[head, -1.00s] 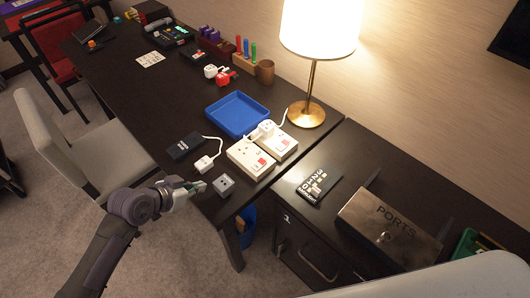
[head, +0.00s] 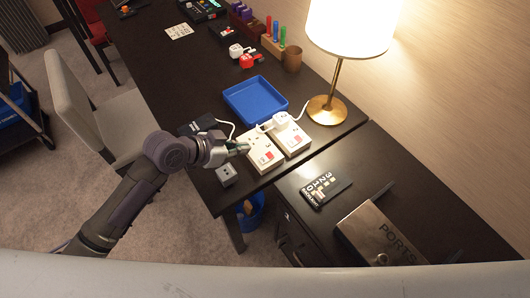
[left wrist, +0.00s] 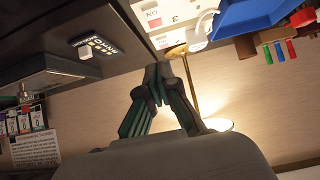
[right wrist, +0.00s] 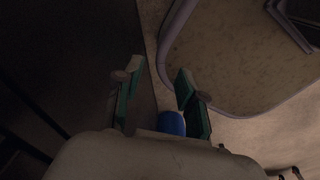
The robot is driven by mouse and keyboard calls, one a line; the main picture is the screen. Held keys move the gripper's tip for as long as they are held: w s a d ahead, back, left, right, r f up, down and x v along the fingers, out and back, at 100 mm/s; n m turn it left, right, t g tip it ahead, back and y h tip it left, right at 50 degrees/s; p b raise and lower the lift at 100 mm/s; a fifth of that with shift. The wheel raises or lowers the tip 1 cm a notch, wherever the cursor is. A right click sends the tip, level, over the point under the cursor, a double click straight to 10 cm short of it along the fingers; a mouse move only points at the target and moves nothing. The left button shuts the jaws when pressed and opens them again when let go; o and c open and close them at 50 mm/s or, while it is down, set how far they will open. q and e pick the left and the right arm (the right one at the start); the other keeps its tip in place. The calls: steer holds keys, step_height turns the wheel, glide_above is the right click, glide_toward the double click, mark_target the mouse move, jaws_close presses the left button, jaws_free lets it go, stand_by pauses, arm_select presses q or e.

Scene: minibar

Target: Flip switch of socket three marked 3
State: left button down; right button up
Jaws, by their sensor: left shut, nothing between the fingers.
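Two white socket blocks lie side by side near the table's right end, the left one (head: 262,159) and the right one (head: 292,142). Each has a red switch, and the right block has a white plug (head: 281,119) in it. I cannot read a number 3 on either. My left gripper (head: 245,148) is shut and empty, with its tips over or at the left block's left side; contact is unclear. In the left wrist view its shut fingers (left wrist: 158,72) point toward a white block with a red marking (left wrist: 153,15). My right gripper (right wrist: 157,75) is open and empty.
A blue tray (head: 255,101) lies behind the blocks, and a lit lamp (head: 327,108) stands to their right. A small grey cube (head: 226,175) sits under my left gripper, near the front edge. A black number card (head: 326,188) and PORTS box (head: 378,235) are to the right.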

arm_select(q)
steer(key=p, duration=0.1)
glide_above(272, 155)
steer(key=s+a, duration=0.2)
steer(key=f, duration=0.5)
steer(key=shift+w+a+f, duration=0.15)
steer(key=shift+w, duration=0.05)
step_height(272, 155, down, 3)
steer(key=shift+r, duration=0.15)
steer(key=shift+w+f, duration=0.1)
steer(key=shift+f, duration=0.55)
arm_select(e)
steer(key=shift+d+r, duration=0.6)
steer(key=shift+r, duration=0.1)
arm_select(q)
steer(key=shift+p, duration=0.3)
steer(key=shift+f, duration=0.1)
arm_select(e)
steer(key=shift+a+r, duration=0.1)
steer(key=shift+r, duration=0.1)
arm_select(q)
steer(key=shift+w+d, duration=0.1)
steer(key=shift+d, duration=0.1)
